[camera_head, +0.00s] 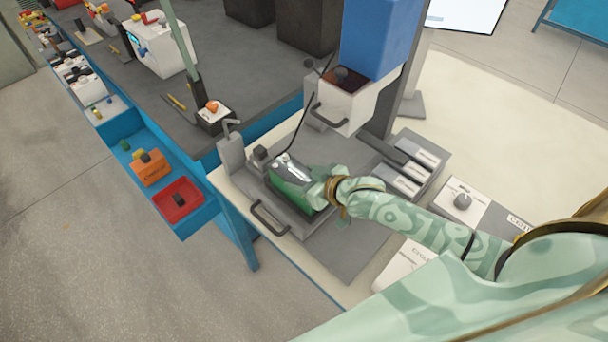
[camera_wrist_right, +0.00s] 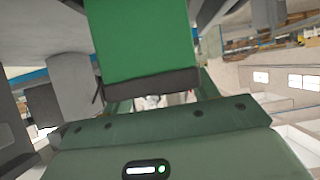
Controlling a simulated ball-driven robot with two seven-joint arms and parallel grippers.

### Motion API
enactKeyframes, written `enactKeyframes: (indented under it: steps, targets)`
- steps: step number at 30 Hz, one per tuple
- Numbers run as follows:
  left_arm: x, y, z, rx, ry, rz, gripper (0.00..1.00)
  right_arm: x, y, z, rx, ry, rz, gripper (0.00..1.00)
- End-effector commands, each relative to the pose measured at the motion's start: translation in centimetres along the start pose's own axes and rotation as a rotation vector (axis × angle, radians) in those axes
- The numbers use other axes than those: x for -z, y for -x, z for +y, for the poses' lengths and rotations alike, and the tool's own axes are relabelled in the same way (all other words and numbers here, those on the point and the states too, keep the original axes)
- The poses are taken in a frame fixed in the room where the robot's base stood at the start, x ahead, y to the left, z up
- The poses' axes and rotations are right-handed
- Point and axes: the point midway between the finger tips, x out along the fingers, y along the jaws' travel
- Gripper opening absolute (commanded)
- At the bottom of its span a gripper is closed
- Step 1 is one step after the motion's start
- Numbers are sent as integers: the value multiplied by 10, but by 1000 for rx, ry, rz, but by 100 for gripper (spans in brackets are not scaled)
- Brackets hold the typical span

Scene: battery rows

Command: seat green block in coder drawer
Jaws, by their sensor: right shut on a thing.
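The green block (camera_head: 293,192) is at the front grey drawer (camera_head: 308,232), which has a dark handle (camera_head: 268,220) at its front left. Its top carries a pale, shiny part. My right gripper (camera_head: 316,188) reaches in from the right and is shut on the block's right end. In the right wrist view the block (camera_wrist_right: 140,40) fills the upper middle, with a dark band along its near edge. I cannot tell whether its underside touches the drawer floor. My left gripper is not in view.
The blue and white coder head (camera_head: 375,35) stands behind the drawer, with a second handle (camera_head: 330,116). A grey bracket (camera_head: 231,152) stands left of the block. Labelled slots (camera_head: 410,170) lie to the right. A red bin (camera_head: 178,202) hangs along the blue bench.

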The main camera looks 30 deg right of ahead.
Motion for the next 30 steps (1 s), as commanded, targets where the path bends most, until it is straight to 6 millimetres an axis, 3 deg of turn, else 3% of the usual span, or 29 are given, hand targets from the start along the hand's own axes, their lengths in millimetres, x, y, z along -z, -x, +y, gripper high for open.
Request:
enactKeyframes:
  steps: [6, 7, 9, 20, 30]
  targets:
    - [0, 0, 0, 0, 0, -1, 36, 2, -1, 0, 0, -1, 8, 0]
    - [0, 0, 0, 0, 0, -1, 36, -1, 0, 0, 0, 0, 0, 67]
    - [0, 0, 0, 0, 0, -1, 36, -1, 0, 0, 0, 0, 0, 81]
    - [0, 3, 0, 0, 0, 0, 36, 1, 6, 0, -1, 0, -2, 81]
    - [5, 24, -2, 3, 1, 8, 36, 2, 82, 0, -1, 1, -3, 81]
